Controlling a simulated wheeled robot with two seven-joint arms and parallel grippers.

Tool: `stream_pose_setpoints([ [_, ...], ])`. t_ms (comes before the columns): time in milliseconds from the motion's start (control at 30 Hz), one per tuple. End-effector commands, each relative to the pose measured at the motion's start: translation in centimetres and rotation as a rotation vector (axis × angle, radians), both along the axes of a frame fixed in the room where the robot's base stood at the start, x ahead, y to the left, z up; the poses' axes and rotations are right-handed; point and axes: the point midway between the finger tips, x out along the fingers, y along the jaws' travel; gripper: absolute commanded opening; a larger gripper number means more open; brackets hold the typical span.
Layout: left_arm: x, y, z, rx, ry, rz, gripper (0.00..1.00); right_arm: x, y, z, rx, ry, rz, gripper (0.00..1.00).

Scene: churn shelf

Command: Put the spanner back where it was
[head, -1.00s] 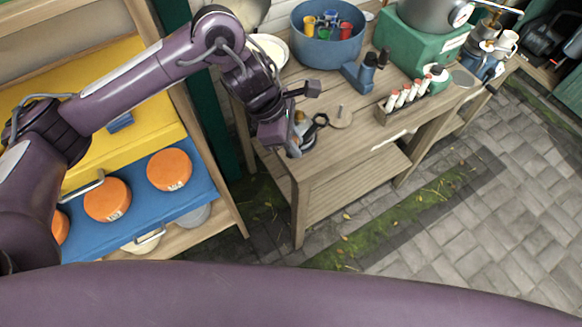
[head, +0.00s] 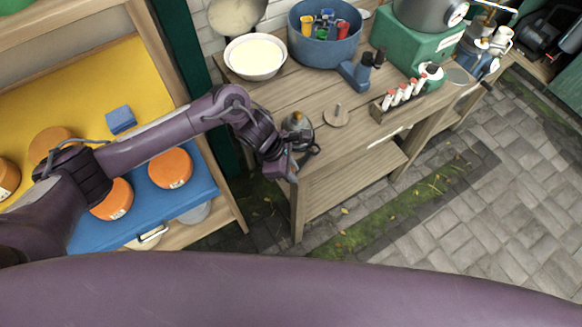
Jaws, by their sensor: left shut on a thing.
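My left gripper (head: 291,166) is at the left front corner of the wooden bench (head: 350,140). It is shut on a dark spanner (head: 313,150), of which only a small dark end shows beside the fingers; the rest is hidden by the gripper. I cannot tell whether the spanner touches the bench top. A small pot with a brass-coloured top (head: 297,124) stands just behind the gripper. My right gripper is not in view.
A round wooden disc with a peg (head: 337,118), a white bowl (head: 255,58), a blue tub (head: 325,45) and a rack of white tubes (head: 398,98) stand on the bench. At left, a shelf holds orange-lidded tubs (head: 170,168) on a blue surface (head: 203,185).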

Motion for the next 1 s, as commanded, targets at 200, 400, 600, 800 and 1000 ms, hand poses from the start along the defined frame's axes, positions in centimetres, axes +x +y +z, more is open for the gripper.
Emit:
stream_pose_setpoints([
  [200, 0.0, 0.0, -0.3, 0.000, -0.001, 0.000, 0.00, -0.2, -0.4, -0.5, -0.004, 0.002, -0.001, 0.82],
  [400, 0.0, 0.0, -0.3, 0.000, 0.000, 0.000, 0.34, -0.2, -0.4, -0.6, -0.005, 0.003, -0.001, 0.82],
  [600, 0.0, 0.0, -0.3, 0.000, 0.000, 0.001, 0.43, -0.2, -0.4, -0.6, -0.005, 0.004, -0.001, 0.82],
  [800, 0.0, 0.0, 0.0, 0.000, 0.000, 0.001, 0.43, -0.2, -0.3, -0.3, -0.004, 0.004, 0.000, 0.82],
  [1000, 0.3, 0.9, 2.0, -0.001, -0.007, 0.001, 0.43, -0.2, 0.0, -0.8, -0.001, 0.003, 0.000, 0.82],
])
